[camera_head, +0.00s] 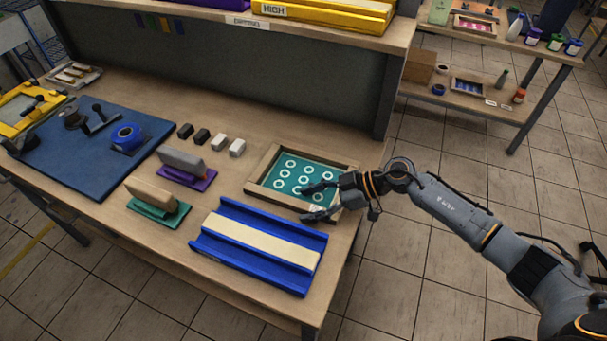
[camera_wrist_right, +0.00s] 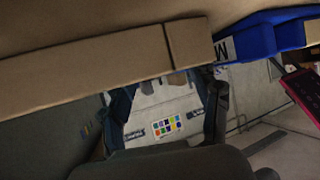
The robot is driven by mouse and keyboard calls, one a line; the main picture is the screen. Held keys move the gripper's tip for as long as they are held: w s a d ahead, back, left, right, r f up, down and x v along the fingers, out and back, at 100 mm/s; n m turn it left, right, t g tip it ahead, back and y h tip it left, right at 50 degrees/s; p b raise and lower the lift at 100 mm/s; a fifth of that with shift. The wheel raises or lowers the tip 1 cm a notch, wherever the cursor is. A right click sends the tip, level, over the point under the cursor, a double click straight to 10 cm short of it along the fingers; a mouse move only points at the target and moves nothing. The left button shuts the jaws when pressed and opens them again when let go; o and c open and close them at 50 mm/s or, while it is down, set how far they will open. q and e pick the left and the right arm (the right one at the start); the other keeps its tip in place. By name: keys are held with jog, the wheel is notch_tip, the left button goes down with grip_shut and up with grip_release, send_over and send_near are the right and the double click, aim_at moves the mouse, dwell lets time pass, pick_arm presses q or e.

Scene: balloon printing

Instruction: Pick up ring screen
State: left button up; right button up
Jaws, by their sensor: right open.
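The ring screen (camera_head: 281,191) is a wooden frame around a teal mesh with several white rings. It lies flat on the workbench near its right edge in the head view. My right gripper (camera_head: 306,202) is open at the frame's front right part, with one fingertip over the teal mesh and the other nearer the front rail. The head view does not show whether the fingers touch the frame. In the right wrist view a light brown wooden bar (camera_wrist_right: 100,63) crosses the top, very close; it looks like the frame. My left gripper is out of view.
A blue tray (camera_head: 213,249) with a cream strip lies just in front of the screen. Purple-based (camera_head: 203,184) and green-based (camera_head: 145,214) squeegees stand left of it, with small blocks (camera_head: 219,142) behind. A grey panel and shelf rise behind the bench.

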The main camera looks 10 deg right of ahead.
jog(key=shift+w+a+f, duration=0.1)
jog(key=shift+a+f, duration=0.05)
jog(key=shift+a, duration=0.15)
grip_shut()
jog(key=shift+d, duration=0.1)
dwell(0.4)
jog(key=shift+r, duration=0.65)
jog(key=s+a+r+b, duration=0.1)
jog(key=a+r, duration=1.1)
jog(key=a, duration=0.2)
jog(key=shift+s+b, duration=0.15)
jog(key=shift+b, duration=0.25)
